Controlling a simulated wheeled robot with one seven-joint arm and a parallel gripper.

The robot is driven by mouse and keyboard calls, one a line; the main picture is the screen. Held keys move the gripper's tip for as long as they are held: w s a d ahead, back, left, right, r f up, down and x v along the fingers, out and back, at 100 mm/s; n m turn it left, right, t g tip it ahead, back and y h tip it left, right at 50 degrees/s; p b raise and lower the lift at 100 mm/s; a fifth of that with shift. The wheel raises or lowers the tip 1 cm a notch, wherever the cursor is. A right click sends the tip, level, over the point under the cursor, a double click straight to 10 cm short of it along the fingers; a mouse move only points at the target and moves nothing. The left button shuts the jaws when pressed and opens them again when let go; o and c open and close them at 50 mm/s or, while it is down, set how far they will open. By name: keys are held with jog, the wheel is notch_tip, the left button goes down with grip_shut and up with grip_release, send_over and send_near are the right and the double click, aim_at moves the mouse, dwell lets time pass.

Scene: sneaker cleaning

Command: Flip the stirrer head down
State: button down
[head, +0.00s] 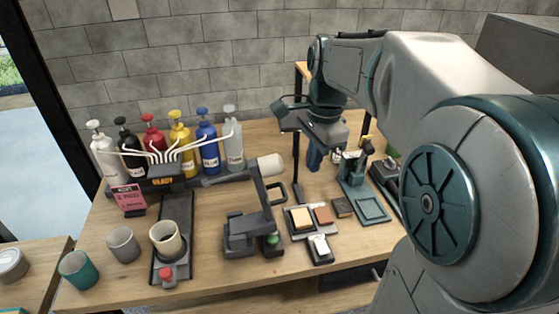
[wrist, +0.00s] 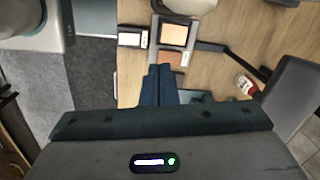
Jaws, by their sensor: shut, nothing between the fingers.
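The stirrer (head: 250,230) stands on the table at the middle front, with a dark base and a slim upright. In the wrist view my gripper's dark blue fingers (wrist: 158,70) are together and empty. A pale rounded thing at that view's top edge is cut off, so I cannot tell what it is.
A tray with a tan block (head: 301,218) and brown block (head: 323,214) lies right of the stirrer. A teal stand (head: 370,208) is farther right. Left are a pale cup (head: 165,239), grey cup (head: 122,244) and teal cup (head: 77,270). Several pump bottles (head: 180,142) line the back.

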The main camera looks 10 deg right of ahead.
jog(key=shift+w+d+r+m, duration=0.2)
jog(key=shift+w+r+m, duration=0.05)
jog(key=shift+w+m, duration=0.3)
jog(key=shift+w+d+r+m, duration=0.2)
jog(key=shift+w+m, duration=0.2)
jog(key=shift+m, duration=0.25)
jog(key=shift+a, duration=0.1)
jog(key=a+f, duration=0.4)
jog(key=f, duration=0.4)
jog(key=shift+a+f, duration=0.2)
